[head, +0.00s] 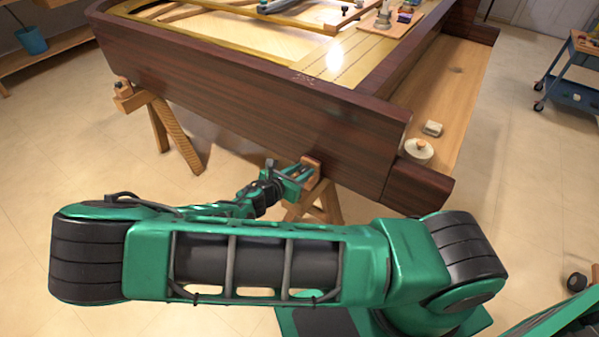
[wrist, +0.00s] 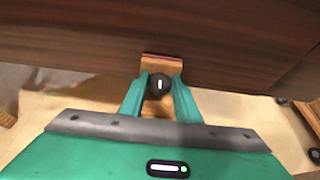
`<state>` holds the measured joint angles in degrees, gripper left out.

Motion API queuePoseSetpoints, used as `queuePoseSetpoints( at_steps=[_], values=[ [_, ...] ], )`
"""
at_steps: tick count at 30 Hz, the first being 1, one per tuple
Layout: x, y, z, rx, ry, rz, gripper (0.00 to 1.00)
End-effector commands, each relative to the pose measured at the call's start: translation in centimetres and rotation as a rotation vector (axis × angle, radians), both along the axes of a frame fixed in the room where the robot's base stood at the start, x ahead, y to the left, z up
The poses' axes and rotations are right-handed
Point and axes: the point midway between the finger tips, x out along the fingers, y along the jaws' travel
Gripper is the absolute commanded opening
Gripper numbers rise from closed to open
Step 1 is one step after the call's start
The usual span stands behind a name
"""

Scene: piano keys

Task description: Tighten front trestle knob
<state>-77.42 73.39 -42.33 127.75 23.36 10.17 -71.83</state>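The front trestle knob (wrist: 159,85) is round and black with a short white upright mark, on the wooden head of the front trestle (wrist: 161,60) in the wrist view. My gripper (wrist: 160,80) has its two teal fingers on either side of the knob, and the knob fills the gap between them. In the head view my gripper (head: 302,174) is at the top of the front trestle (head: 318,204), under the piano's dark wooden side. The knob itself is hidden by the gripper there.
The dark piano case (head: 250,100) rests on the trestles just above my gripper. Another trestle (head: 165,125) stands to the left. A white round pot (head: 418,150) sits on the piano's ledge, and a blue cart (head: 575,75) stands far right. The floor around is mostly clear.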

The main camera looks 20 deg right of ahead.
Motion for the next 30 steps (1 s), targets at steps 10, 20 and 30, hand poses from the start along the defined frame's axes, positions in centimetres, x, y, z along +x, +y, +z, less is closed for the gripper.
queuePoseSetpoints(
  at_steps=[10,20,30],
  values=[
    [0.24,0.06,-0.07,0.000,0.000,-0.088,0.07],
    [0.13,0.14,-0.06,-0.001,0.003,-0.137,0.07],
    [0.15,0.20,-0.05,0.000,0.002,-0.136,0.47]
  ],
)
